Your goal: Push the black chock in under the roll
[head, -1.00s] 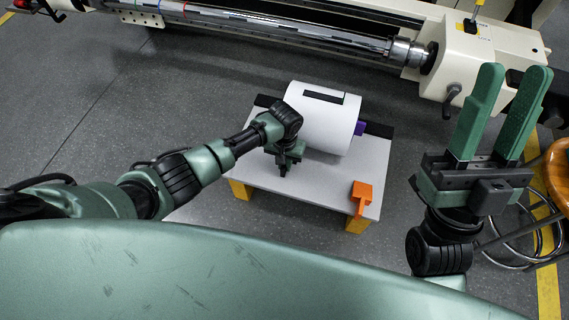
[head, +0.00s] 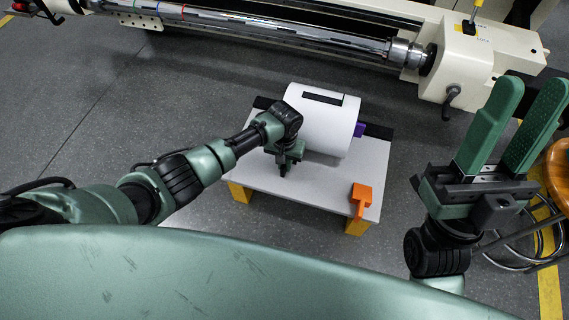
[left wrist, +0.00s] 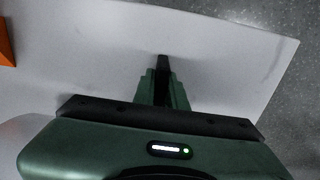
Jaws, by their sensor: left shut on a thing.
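The white roll (head: 322,128) lies on its side on a low white table (head: 240,178), with a dark strip on top and purple at its right end. My left gripper (head: 284,168) is low over the table, in front of the roll's left part. In the left wrist view it is shut on the black chock (left wrist: 162,66), whose dark end shows beyond the fingers. The fingers hide most of the chock. I cannot tell whether it touches the roll. My right gripper (head: 532,90) is open and empty, raised at the right, apart from the table.
An orange piece (head: 361,194) with a narrow tail sits at the table's front right. It also shows in the left wrist view (left wrist: 5,48). A black bar (head: 379,131) runs behind the roll. A large machine (head: 478,58) stands behind, and a wooden stool (head: 558,172) at the right.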

